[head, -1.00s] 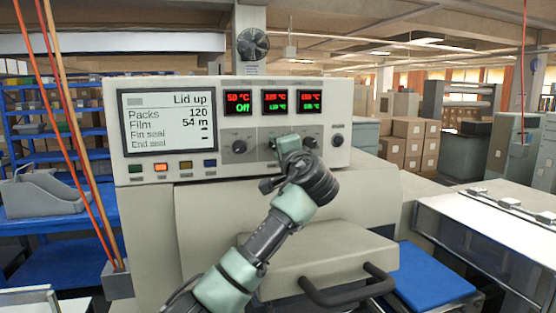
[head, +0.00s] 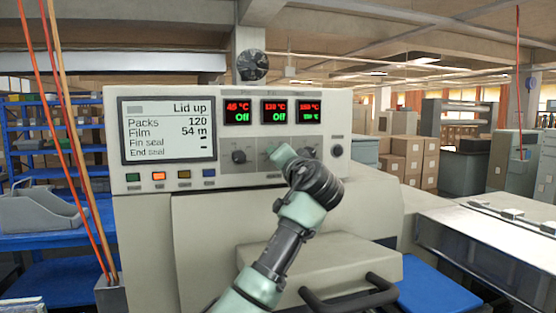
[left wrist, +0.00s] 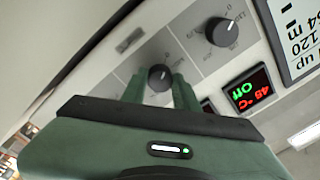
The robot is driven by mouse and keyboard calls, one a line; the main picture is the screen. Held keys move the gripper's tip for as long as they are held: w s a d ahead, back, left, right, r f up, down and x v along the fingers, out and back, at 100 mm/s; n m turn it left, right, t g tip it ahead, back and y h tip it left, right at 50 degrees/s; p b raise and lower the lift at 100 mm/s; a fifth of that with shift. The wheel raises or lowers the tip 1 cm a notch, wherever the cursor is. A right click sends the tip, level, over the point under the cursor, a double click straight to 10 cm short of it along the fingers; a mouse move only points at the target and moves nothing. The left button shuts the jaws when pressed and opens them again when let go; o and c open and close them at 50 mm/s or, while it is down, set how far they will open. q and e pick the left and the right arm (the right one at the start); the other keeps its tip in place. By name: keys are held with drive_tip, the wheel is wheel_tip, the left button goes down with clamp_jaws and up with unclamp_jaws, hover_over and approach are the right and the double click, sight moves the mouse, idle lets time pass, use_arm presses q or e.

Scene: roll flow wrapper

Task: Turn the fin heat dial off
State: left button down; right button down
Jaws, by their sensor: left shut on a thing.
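The wrapper's front panel carries a row of black dials under red and green displays. My left gripper (head: 280,155) is at the middle dial (left wrist: 160,76), which it mostly hides in the head view. In the left wrist view my left gripper (left wrist: 159,88) has its two green fingers on either side of this dial, shut on it. The middle display (head: 275,111) shows a red temperature and a green "Off". The left dial (head: 239,156), also in the left wrist view (left wrist: 220,31), is free; its display (head: 239,112) also reads "Off". Dial labels are too small to read.
The right dial (head: 309,151) and a black knob (head: 337,151) sit close to the right of my gripper. A status screen (head: 168,130) reads "Lid up". A dark handle (head: 350,297) sticks out below.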

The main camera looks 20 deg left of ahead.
use_arm(q)
drive_tip(key=c, duration=1.1)
unclamp_jaws()
drive_tip(key=b+v, duration=0.2)
drive_tip(key=v, duration=0.5)
drive_tip(key=shift+s+d+b, duration=0.25)
drive_tip(key=shift+s+b, duration=0.05)
drive_tip(key=shift+b, duration=0.05)
drive_tip(key=shift+f, duration=0.1)
